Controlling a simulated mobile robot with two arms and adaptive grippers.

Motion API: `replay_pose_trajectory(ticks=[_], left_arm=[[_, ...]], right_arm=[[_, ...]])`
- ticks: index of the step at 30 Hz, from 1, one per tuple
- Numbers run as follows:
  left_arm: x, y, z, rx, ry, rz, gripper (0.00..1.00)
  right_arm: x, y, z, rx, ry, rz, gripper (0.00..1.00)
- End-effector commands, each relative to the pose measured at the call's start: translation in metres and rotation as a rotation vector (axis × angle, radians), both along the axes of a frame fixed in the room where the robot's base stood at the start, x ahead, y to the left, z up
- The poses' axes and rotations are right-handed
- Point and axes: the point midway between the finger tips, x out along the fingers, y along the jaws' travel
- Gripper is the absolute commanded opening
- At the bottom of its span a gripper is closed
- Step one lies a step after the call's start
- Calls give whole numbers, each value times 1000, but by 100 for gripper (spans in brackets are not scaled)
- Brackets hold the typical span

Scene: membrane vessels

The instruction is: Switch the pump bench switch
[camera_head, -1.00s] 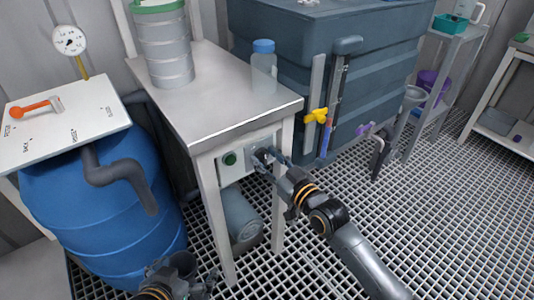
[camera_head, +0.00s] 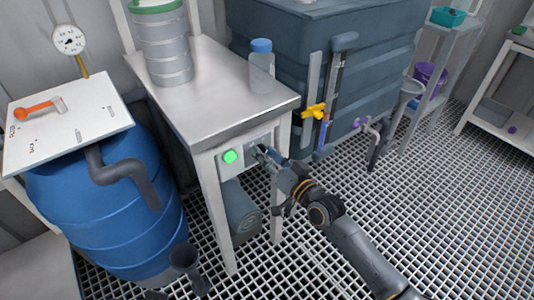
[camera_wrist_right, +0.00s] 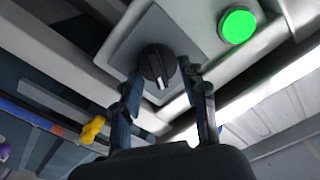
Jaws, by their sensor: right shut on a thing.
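The pump bench (camera_head: 205,95) is a steel table with a control plate on its front. On the plate, the green lamp (camera_head: 230,157) glows brightly; it also shows in the right wrist view (camera_wrist_right: 238,25). The black rotary switch (camera_wrist_right: 157,65) with a white mark sits beside the lamp. My right gripper (camera_head: 262,153) is at the switch, and in the right wrist view its fingers (camera_wrist_right: 162,85) stand on both sides of the knob, shut on it. In the head view the fingers largely hide the switch.
The blue barrel (camera_head: 110,215) is to the left. A dark tank (camera_head: 320,50) with a yellow valve (camera_head: 314,111) is behind to the right. Grated floor (camera_head: 440,200) is open at right.

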Motion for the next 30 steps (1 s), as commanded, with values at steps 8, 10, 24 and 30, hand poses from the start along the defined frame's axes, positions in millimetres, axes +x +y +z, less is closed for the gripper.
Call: replay_pose_trajectory(ticks=[8,10,24,30], left_arm=[[0,0,0,0,-1,0,100],[0,0,0,0,-1,0,100],[0,0,0,0,-1,0,100],[1,0,0,-1,-1,1,100]], right_arm=[[0,0,0,10,8,1,11],[0,0,0,11,8,0,11],[0,0,0,9,6,0,66],[-8,-7,-1,9,7,-1,66]])
